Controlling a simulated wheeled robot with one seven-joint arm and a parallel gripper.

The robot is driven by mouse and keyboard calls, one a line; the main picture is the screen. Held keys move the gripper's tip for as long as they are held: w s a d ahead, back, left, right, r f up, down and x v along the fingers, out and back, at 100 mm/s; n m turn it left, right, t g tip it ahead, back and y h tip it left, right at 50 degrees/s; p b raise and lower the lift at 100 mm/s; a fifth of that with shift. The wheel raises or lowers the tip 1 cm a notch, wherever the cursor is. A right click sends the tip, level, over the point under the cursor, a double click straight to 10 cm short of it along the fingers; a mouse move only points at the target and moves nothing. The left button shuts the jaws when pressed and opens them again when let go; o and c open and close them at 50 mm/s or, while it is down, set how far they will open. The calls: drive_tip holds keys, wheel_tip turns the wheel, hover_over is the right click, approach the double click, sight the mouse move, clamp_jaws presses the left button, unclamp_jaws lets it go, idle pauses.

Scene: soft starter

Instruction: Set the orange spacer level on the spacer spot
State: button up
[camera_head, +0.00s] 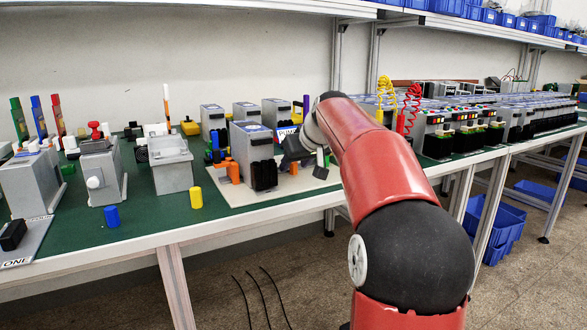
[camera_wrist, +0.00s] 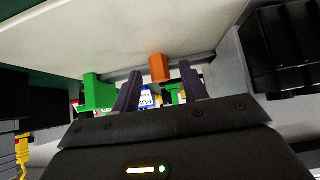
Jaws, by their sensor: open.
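In the wrist view an orange block (camera_wrist: 160,68), which looks like the spacer, shows between the two dark fingers of my gripper (camera_wrist: 160,78). The fingers are open, with a gap on each side of the block; I cannot tell how deep between them it sits. In the head view a small orange piece (camera_head: 293,168) shows on the pale board (camera_head: 240,196) beside my gripper (camera_head: 310,168), partly covered by it. A larger orange piece (camera_head: 231,171) stands left of the grey and black unit. I cannot make out the spacer spot.
A green block (camera_wrist: 97,92) stands close left of the fingers in the wrist view. The grey and black unit (camera_head: 253,150) stands left of my gripper. The board's front part is clear.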

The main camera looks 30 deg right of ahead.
drive_tip(key=shift+w+f, duration=0.1)
drive_tip(key=shift+f, duration=0.05)
clamp_jaws()
idle(0.4)
